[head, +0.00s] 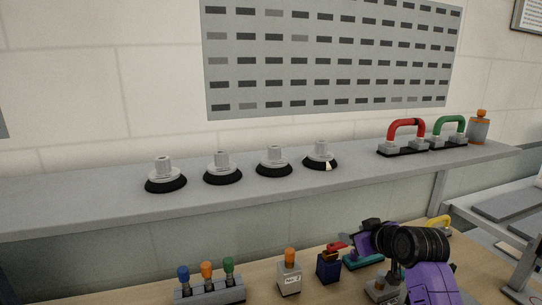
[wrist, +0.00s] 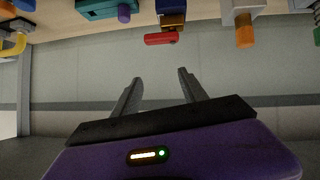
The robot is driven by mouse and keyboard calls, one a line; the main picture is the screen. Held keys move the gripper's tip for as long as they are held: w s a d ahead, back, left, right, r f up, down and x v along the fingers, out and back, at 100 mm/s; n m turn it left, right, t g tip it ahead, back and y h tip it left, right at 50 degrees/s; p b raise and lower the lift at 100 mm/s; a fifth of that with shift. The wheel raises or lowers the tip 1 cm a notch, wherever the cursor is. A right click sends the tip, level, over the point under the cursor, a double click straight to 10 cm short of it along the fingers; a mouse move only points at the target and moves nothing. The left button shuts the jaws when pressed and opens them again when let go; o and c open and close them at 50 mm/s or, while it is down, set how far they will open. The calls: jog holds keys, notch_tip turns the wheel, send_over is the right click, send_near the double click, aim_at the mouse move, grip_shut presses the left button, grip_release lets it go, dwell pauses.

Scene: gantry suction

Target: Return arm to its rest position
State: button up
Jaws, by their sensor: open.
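My arm (head: 432,284), purple with black joints, is at the lower right of the head view, over the wooden bench. My gripper (wrist: 156,87) shows in the wrist view with its two dark fingers apart and nothing between them. The fingers point toward bench items that appear upside down at the top of that view. A blue block with a red lever (wrist: 165,33) is beyond the fingertips, apart from them. In the head view the fingertips cannot be made out.
A grey shelf (head: 100,205) above the bench holds several suction cups (head: 222,170), a red handle (head: 406,130), and a green handle (head: 449,127). On the bench stand a knob rack (head: 210,290), a grey block with an orange knob (head: 289,277), and the blue block (head: 328,267), close left of my arm.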

jog(key=s+a+f+m+t+h, duration=0.1)
jog(key=s+f+m+t, duration=0.2)
jog(key=s, duration=0.7)
jog(key=s+a+f+m+t+h, duration=0.1)
jog(key=s+f+m+t, duration=0.2)
jog(key=s, duration=0.7)
jog(key=s+a+f+n+g, duration=0.1)
jog(key=s+g, duration=0.1)
jog(key=s, duration=3.7)
jog(key=shift+s+f+n+g, duration=0.2)
jog(key=shift+s+n+g, duration=0.1)
jog(key=shift+s, duration=0.05)
